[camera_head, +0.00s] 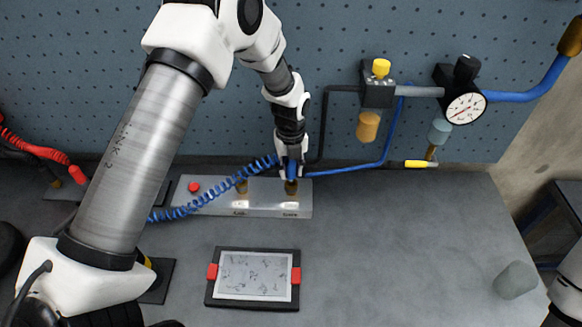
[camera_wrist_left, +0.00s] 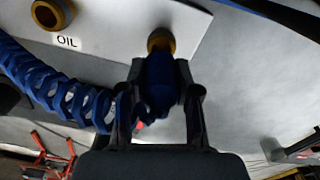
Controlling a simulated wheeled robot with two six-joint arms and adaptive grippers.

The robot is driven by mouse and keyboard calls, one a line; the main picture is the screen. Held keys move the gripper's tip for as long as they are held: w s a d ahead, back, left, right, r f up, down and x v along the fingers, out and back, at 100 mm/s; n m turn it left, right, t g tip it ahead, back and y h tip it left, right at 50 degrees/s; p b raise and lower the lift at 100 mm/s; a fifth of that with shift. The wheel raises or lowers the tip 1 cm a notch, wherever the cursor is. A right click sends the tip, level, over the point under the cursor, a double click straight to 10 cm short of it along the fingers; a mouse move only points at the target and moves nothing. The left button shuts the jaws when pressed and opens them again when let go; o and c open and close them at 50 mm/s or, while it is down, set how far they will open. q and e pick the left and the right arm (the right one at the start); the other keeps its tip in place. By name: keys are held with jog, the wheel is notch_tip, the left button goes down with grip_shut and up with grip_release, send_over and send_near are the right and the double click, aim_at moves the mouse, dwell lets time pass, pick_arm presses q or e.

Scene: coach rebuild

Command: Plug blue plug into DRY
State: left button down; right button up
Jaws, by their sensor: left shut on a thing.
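My left gripper (camera_head: 291,168) points down over the right end of a pale metal block (camera_head: 215,204). It is shut on the blue plug (camera_wrist_left: 160,82), which hangs on a coiled blue hose (camera_head: 212,197). In the left wrist view the plug lies between both fingers (camera_wrist_left: 165,110), its tip at a brass socket (camera_wrist_left: 160,38). The tip overlaps the socket's ring; I cannot tell how deep it sits. This socket's label is not readable. The other brass socket (camera_wrist_left: 50,14) is labelled OIL (camera_wrist_left: 67,42). My right gripper is not in view.
A framed tablet (camera_head: 254,276) with red clips lies on the grey bench in front. A gauge (camera_head: 465,108), yellow-knobbed regulator (camera_head: 380,85) and blue pipes hang on the pegboard behind. A grey cup-like object (camera_head: 515,281) stands at right. The bench between is clear.

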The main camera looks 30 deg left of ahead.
pick_arm(q)
jog(key=shift+w+f+b, duration=0.1)
jog(key=shift+f+b, duration=0.65)
jog(key=shift+f, duration=0.75)
jog(key=c, duration=0.7)
grip_release()
jog(key=shift+c, duration=0.2)
jog(key=shift+r, duration=0.1)
notch_tip(320, 180, up, 11)
jog(key=shift+r, duration=0.45)
